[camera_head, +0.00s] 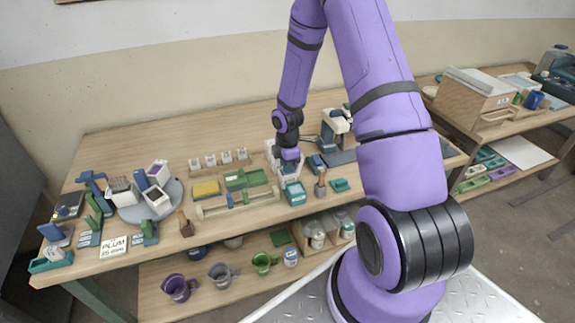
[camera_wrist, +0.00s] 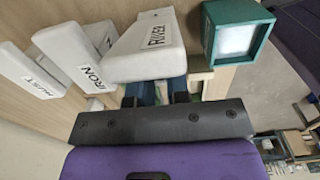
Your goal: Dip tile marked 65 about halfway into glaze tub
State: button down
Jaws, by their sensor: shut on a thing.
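My gripper (camera_wrist: 163,90) points down at the back middle of the table, beside a white block-like thing. In the wrist view its two fingers reach under a white block marked RIVER (camera_wrist: 150,45), which hides the tips and whatever is between them. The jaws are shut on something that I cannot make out. The head view shows my gripper (camera_head: 289,160) above and behind a teal box (camera_head: 296,193). A teal box with a pale inside (camera_wrist: 236,38) shows right of the RIVER block. I cannot read 65 on anything, and cannot tell which thing is the glaze tub.
More white blocks, marked RUST (camera_wrist: 35,72) and IRON (camera_wrist: 75,58), stand left of my gripper. A wooden rack (camera_head: 238,203), green tray (camera_head: 245,179) and yellow block (camera_head: 206,189) lie nearby. A round grey stand (camera_head: 130,212) holds blocks. Jugs (camera_head: 220,275) sit on the lower shelf.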

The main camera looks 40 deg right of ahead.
dwell(0.4)
jog(key=shift+r, duration=2.5)
jog(key=shift+r, duration=1.5)
